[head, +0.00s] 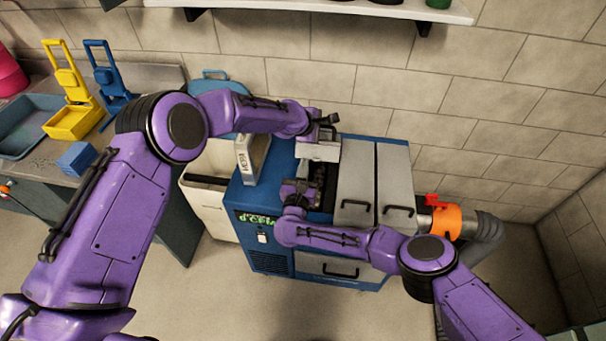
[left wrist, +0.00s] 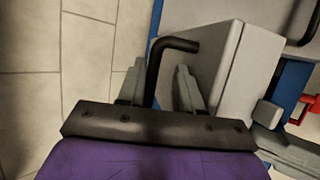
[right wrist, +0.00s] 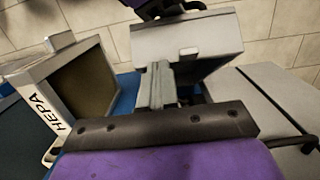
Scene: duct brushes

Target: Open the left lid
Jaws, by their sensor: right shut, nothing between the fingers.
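The left lid (head: 322,151) is a grey panel on top of the blue cabinet (head: 270,190). It stands raised at the back, above a dark opening. My left gripper (head: 328,120) is at its upper end. In the left wrist view the lid's black handle (left wrist: 152,75) lies between the fingers of my left gripper (left wrist: 158,88), with space beside it. The right wrist view shows the lid's face (right wrist: 200,38) ahead of my right gripper (right wrist: 160,85), whose fingers are together and empty. In the head view my right gripper (head: 308,180) is over the opening; its tips are hard to see.
Two shut grey lids with black handles, a middle one (head: 356,180) and a right one (head: 394,180), lie beside the opening. A HEPA filter (head: 248,160) stands on the cabinet's left. An orange collar (head: 447,221) with a grey duct is at right. A tiled wall is close behind.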

